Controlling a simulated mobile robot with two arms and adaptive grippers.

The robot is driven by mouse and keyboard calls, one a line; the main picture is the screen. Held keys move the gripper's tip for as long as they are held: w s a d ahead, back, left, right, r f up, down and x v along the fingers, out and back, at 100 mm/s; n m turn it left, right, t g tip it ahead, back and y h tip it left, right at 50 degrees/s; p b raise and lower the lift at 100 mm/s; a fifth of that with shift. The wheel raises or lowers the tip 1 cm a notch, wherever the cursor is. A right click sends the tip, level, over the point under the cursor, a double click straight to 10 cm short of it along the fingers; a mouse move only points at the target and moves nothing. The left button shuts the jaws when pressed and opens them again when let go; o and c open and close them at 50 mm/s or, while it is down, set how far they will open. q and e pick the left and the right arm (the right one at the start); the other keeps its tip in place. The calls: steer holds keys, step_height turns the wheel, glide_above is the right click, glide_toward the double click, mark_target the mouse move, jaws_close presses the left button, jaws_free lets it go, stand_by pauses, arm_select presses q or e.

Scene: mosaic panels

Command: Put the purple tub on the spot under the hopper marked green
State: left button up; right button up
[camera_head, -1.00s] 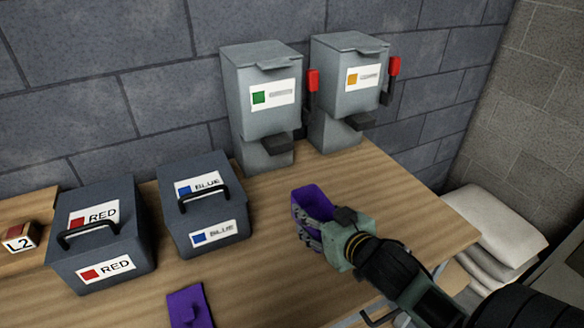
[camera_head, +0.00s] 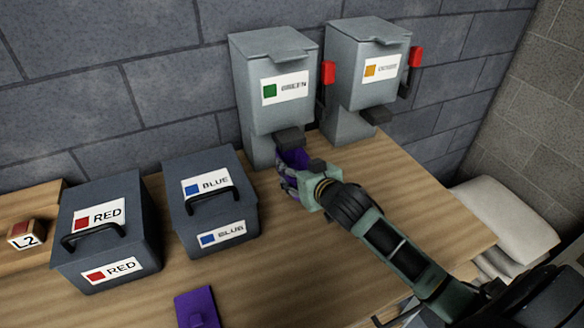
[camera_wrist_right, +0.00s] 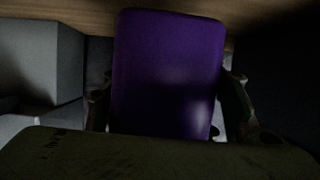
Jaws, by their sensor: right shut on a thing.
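The purple tub (camera_head: 293,159) is in my right gripper (camera_head: 290,180), just below the spout of the hopper marked green (camera_head: 277,92). The gripper covers much of it in the head view. In the right wrist view the purple tub (camera_wrist_right: 168,75) fills the middle, with a finger on each side of it. I cannot tell whether the tub touches the table. The green hopper is grey, with a green square on its label and a red-tipped lever at its right side. My left gripper is not in view.
A second hopper with an orange square (camera_head: 367,78) stands just right of the green one. A box labelled BLUE (camera_head: 209,203), a box labelled RED (camera_head: 105,235) and a purple lid-like piece (camera_head: 196,308) are to the left. The wooden table (camera_head: 300,270) is clear in front.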

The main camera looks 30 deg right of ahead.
mark_target(286, 158)
steer(key=w, duration=0.3)
steer(key=shift+w+d, duration=0.1)
steer(key=shift+w, duration=0.2)
steer(key=shift+f+p, duration=0.5)
steer(key=shift+f, duration=1.25)
steer(key=shift+f, duration=0.1)
steer(key=o, duration=1.1)
steer(key=shift+o, duration=0.2)
steer(key=shift+s, duration=0.15)
steer(key=b+v, duration=0.1)
steer(key=v, duration=1.1)
